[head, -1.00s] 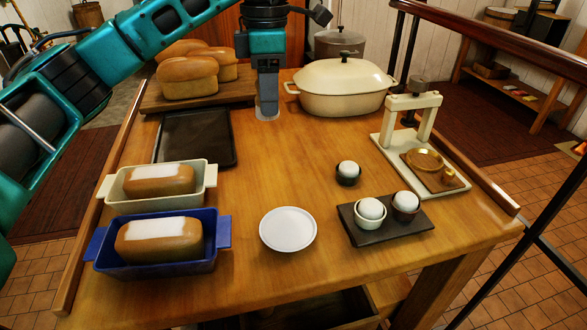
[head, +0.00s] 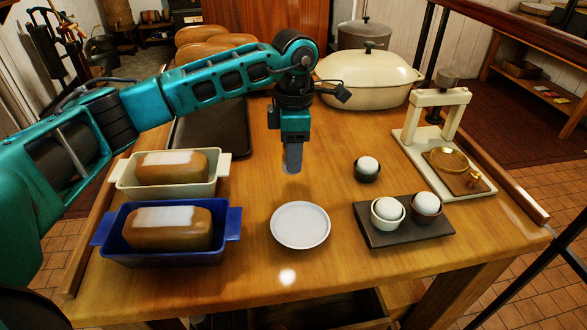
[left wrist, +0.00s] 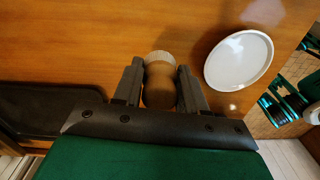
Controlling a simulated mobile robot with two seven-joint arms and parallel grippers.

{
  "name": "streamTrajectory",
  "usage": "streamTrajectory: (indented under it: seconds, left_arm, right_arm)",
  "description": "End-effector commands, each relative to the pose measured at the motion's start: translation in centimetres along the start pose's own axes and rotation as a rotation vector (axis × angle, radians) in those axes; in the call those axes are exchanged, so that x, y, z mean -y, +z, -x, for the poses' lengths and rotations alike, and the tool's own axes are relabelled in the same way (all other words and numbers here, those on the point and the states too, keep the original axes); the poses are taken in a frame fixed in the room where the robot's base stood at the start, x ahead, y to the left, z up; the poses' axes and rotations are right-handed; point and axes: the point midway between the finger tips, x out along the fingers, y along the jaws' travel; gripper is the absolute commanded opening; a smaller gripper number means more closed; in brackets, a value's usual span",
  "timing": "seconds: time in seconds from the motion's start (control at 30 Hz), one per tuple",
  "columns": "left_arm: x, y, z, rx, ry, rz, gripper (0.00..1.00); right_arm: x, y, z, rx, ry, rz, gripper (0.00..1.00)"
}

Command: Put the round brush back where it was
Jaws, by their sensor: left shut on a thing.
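My left gripper (head: 292,157) points down over the middle of the wooden table, just behind the small white dish (head: 300,226). It is shut on the round brush, which shows best in the left wrist view (left wrist: 160,85) as a brown, rounded handle with a pale bristle end between the fingers (left wrist: 158,88). I cannot tell whether the bristles touch the table. The white dish is empty and also shows in the left wrist view (left wrist: 239,60). My right gripper is not in view.
A blue loaf pan (head: 170,252) and a cream loaf pan (head: 165,189) stand left. A dark tray (head: 225,140) lies behind them. Egg cups on a dark board (head: 405,236), another egg cup (head: 367,174) and a cream press (head: 445,110) stand right. A cream casserole (head: 368,80) is behind.

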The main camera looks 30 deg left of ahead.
Motion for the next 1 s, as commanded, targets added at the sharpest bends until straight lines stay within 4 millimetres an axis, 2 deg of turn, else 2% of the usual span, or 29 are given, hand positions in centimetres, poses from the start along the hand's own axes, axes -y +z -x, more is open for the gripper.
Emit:
streamTrajectory:
  seconds: [0.17, 0.33, 0.7, 0.73, 1.0]
  left_arm:
    - [0.1, 0.0, -1.6, -0.002, -0.003, -0.001, 0.12]
    - [0.0, 0.0, -4.2, -0.002, -0.003, -0.002, 0.12]
    - [0.0, 0.1, -4.8, 0.000, -0.001, -0.001, 0.12]
    - [0.0, 0.1, -4.8, 0.000, -0.001, -0.001, 0.42]
    - [0.0, 0.1, -4.6, -0.001, -0.001, -0.001, 0.67]
  right_arm:
    - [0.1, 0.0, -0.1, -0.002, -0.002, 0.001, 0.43]
    - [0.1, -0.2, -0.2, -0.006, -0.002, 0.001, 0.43]
    - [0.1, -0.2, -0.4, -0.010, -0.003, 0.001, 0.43]
    - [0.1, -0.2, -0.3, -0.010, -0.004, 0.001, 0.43]
    - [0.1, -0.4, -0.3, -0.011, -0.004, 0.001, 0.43]
